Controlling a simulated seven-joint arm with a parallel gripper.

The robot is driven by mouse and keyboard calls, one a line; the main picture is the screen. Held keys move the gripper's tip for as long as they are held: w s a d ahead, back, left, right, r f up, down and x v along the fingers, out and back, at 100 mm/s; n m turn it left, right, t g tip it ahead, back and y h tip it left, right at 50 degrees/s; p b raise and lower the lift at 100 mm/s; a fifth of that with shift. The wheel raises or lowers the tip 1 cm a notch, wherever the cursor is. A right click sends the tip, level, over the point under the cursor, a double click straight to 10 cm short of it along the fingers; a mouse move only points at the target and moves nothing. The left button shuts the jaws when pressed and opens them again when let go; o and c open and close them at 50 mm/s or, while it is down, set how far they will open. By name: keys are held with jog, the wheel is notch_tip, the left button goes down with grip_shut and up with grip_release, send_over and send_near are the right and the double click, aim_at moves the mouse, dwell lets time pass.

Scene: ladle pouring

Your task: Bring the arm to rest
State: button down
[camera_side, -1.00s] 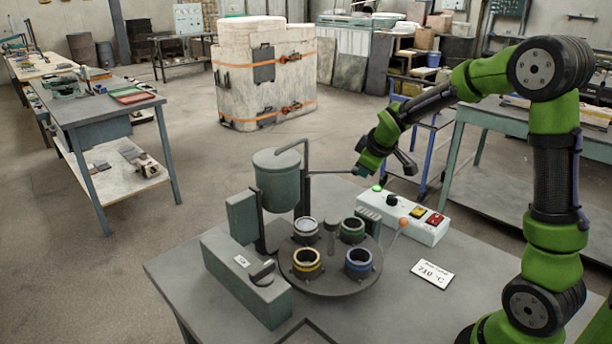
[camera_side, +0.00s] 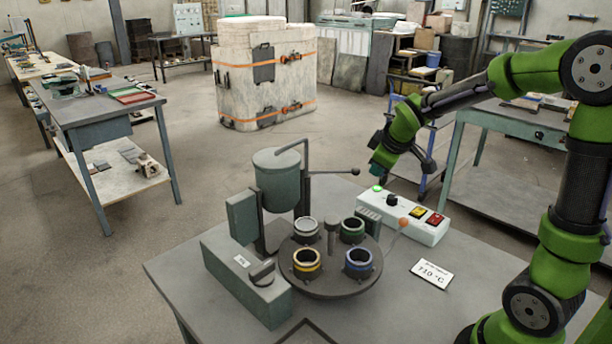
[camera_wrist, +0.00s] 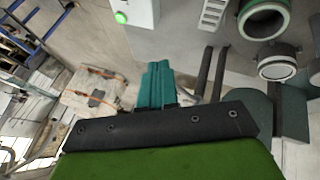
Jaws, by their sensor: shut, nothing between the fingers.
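My gripper (camera_side: 382,160) hangs in the air above the back edge of the table, right of the ladle's handle end and clear of it. In the wrist view its teal fingers (camera_wrist: 155,84) are together with nothing between them. The green-grey ladle pot (camera_side: 277,182) hangs upright on its stand, with its thin handle (camera_side: 330,172) reaching right to a dark knob (camera_side: 355,171). Below it, the round turntable (camera_side: 330,288) carries several moulds, among them a yellow-ringed one (camera_side: 306,263) and a blue-ringed one (camera_side: 358,263).
A white control box (camera_side: 415,222) with a lit green lamp (camera_side: 377,189), a black knob and yellow and red switches stands at the right of the turntable. A lever with an orange ball (camera_side: 404,222) sticks up in front. A 710 °C card (camera_side: 432,273) lies nearby.

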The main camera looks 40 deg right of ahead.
jog(key=s+r, duration=0.4)
jog(key=r, duration=0.1)
jog(key=s+a+m+y, duration=0.2)
jog(key=s+a, duration=0.4)
jog(key=a, duration=0.3)
jog(key=s+a+m+t+y, duration=0.1)
jog(key=s+a+m+y, duration=0.2)
jog(key=a, duration=0.7)
jog(key=s+m, duration=0.2)
jog(key=shift+s+a+r+y, duration=0.2)
jog(key=shift+s+r+y, duration=0.1)
jog(key=shift+s+r, duration=0.05)
